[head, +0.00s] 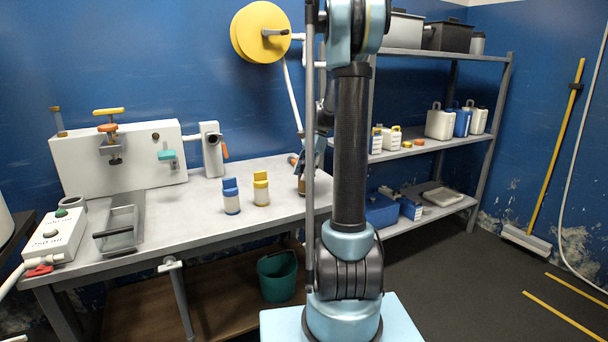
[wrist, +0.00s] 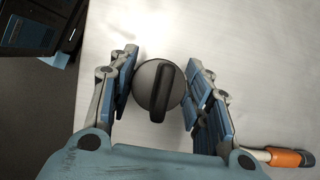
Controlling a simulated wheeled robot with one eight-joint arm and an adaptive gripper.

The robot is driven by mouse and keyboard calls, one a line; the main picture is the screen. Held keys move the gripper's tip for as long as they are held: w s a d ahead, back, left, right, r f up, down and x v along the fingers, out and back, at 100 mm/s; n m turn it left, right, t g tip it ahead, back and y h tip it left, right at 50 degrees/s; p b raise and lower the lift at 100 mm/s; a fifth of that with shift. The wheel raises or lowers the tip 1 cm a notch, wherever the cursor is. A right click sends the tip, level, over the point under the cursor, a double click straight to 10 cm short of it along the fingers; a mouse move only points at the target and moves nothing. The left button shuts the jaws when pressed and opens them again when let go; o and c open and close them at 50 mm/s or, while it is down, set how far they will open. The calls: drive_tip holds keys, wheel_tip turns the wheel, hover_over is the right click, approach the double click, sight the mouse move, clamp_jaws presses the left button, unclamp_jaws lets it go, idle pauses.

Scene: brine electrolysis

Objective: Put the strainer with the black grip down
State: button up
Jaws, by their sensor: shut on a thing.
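The strainer with the black grip (wrist: 147,92) shows from above in the wrist view as a round grey body with a black bar across its top. My gripper (wrist: 160,62) has its blue-padded fingers on either side of it and is shut on it. In the head view my gripper (head: 309,160) is over the right end of the grey worktable (head: 170,228), partly hidden by my own arm. I cannot tell whether the strainer touches the tabletop.
An orange-handled thing (wrist: 288,157) lies close to my gripper's right finger. A blue-capped jar (head: 231,198) and a yellow-capped jar (head: 261,190) stand left of my gripper. A shelf rack (head: 440,153) stands at the right. The tabletop ahead of the fingers looks clear.

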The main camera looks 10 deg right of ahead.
drive_tip(key=o, duration=1.2)
drive_tip(key=shift+c, duration=0.2)
drive_tip(key=v, duration=1.1)
drive_tip(key=s+a+n+h, duration=0.1)
drive_tip(key=s+a+n, duration=0.25)
drive_tip(key=s, duration=0.75)
drive_tip(key=s+f+n+t+h, duration=0.1)
drive_tip(key=s+f+n, duration=0.4)
drive_tip(key=s+f, duration=0.3)
drive_tip(key=s+f+n+t+h, duration=0.2)
drive_tip(key=s+f+n, duration=0.4)
drive_tip(key=s, duration=1.1)
wheel_tip(320, 180, down, 4)
drive_tip(key=shift+a+r+t, duration=0.2)
drive_tip(key=shift+t, duration=0.1)
